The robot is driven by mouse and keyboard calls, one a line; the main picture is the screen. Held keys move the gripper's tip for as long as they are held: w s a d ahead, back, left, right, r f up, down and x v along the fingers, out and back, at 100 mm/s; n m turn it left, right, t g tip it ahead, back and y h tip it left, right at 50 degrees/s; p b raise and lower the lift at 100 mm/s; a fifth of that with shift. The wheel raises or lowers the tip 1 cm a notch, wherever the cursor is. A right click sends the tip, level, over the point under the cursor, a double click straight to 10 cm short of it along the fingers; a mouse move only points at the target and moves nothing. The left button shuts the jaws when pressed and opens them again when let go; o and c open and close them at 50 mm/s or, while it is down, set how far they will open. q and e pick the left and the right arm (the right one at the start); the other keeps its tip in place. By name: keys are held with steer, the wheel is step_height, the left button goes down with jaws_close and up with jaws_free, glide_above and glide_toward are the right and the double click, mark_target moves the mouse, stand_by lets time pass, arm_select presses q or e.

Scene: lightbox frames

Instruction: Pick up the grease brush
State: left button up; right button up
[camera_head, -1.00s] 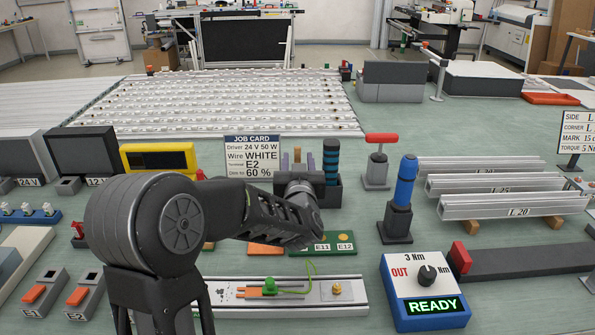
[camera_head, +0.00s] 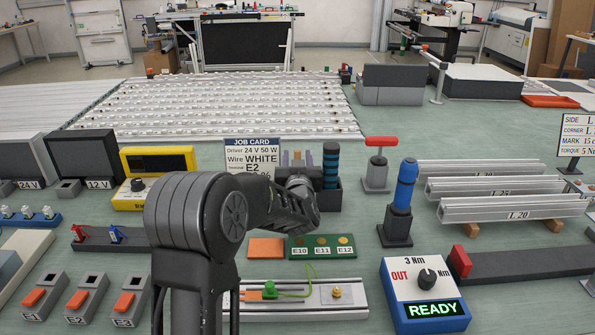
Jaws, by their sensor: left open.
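A dark tool holder (camera_head: 332,197) stands in the middle of the bench. A banded teal and black handle (camera_head: 331,163) stands upright in it. Slim brownish handles (camera_head: 297,158) show behind my arm at its left side. One of these may be the grease brush, but I cannot tell which from here. My left gripper (camera_head: 301,190) is in front of the holder's left part and hides it. Its fingers point away and are mostly hidden; it is open, with nothing seen held. My right gripper is not in view.
A job card (camera_head: 251,152) stands behind my left arm. A green board (camera_head: 322,247) and a light rail assembly (camera_head: 349,293) lie in front. A blue-handled tool (camera_head: 404,185) on a stand and a torque box (camera_head: 424,293) are to the right.

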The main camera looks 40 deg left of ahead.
arm_select(q)
steer(key=shift+w+a, duration=0.3)
steer(key=shift+w, duration=0.1)
steer(key=shift+c, duration=0.4)
jaws_close()
stand_by(0.4)
